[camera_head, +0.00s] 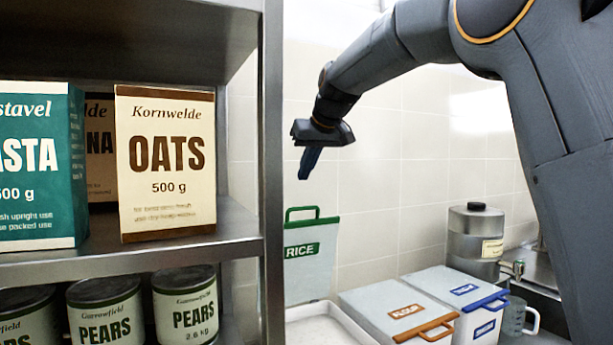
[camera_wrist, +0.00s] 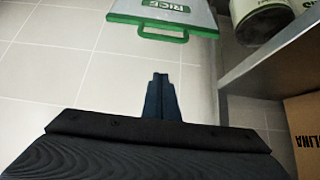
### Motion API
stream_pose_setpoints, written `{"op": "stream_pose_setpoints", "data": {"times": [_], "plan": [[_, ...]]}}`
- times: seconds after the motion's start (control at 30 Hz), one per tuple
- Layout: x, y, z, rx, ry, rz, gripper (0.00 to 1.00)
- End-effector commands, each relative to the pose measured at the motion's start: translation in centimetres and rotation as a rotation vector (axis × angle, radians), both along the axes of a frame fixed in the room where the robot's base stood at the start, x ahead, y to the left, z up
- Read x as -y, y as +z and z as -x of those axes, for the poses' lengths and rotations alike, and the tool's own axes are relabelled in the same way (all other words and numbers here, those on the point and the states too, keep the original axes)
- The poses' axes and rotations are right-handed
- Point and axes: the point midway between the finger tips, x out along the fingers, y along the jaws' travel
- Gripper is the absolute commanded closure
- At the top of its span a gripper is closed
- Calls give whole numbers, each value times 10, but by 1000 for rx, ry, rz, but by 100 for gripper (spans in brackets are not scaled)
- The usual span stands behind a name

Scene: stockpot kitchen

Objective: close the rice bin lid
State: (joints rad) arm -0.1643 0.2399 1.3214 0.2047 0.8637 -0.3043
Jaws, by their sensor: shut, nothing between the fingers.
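The rice bin lid (camera_head: 312,262) stands upright and open against the tiled wall, with a green RICE label and a green handle (camera_head: 302,212) at its top edge. The pale rice bin (camera_head: 325,330) is below it, partly hidden by the shelf post and cut off by the frame. My gripper (camera_head: 304,176) is shut and empty, pointing down above the handle and apart from it. In the wrist view, my gripper (camera_wrist: 161,78) points toward the tiles, and the lid (camera_wrist: 160,14) with its handle (camera_wrist: 150,30) shows at the top, beyond the fingertips.
A metal shelf (camera_head: 230,245) at the left holds an oats box (camera_head: 166,162), a pasta box (camera_head: 38,165) and pears cans (camera_head: 186,305). Two closed bins stand right of the rice bin, one labelled flour (camera_head: 400,305). A metal canister (camera_head: 476,240) and a jug (camera_head: 517,318) are farther right.

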Motion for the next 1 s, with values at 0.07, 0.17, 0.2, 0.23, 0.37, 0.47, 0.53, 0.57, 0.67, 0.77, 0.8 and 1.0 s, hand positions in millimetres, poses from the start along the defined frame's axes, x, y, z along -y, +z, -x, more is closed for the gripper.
{"op": "stream_pose_setpoints", "data": {"times": [0.07,0.17,0.2,0.23,0.37,0.47,0.53,0.57,0.67,0.77,0.8,1.0], "plan": [[-4,-11,-9,-5,0,1,100],[-9,-26,-20,-5,0,1,100],[-11,-31,-25,-5,0,1,100],[-12,-35,-28,-5,0,1,100],[-18,-50,-42,-4,0,2,100],[-22,-62,-51,-4,0,2,100],[-17,-63,-41,-3,0,1,100],[-16,-64,-38,-2,-1,0,100],[-13,-68,-29,-3,-1,1,100],[-10,-71,-22,-2,0,1,100],[-9,-73,-20,-2,0,1,100],[-6,-76,-15,-2,-1,1,100]]}}
